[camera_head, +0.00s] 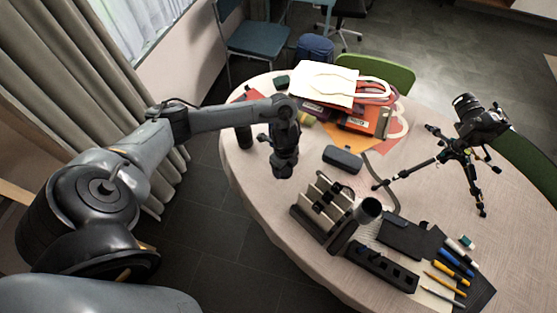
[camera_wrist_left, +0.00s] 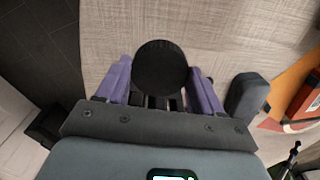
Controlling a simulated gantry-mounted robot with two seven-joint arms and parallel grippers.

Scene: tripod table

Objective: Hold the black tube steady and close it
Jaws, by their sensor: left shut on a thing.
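My left gripper (camera_head: 284,168) hangs at the end of my left arm, over the left part of the table; its fingers are hard to make out in the head view. In the left wrist view its purple fingers (camera_wrist_left: 160,85) are on both sides of the black tube (camera_wrist_left: 160,68), gripping it. The tube shows as a round, dark, flat end facing the camera. Its lower part is hidden, and I cannot tell if this end is a cap. Another black cylinder (camera_head: 243,134) stands upright near the table's left edge. My right gripper is out of view.
A dark case (camera_head: 342,158) lies right of the gripper. Folders and a white bag (camera_head: 325,84) lie behind it. A black organiser (camera_head: 322,212), a cup (camera_head: 369,209) and pens (camera_head: 450,268) are in front. A camera tripod (camera_head: 460,150) stands right. The table's front left is clear.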

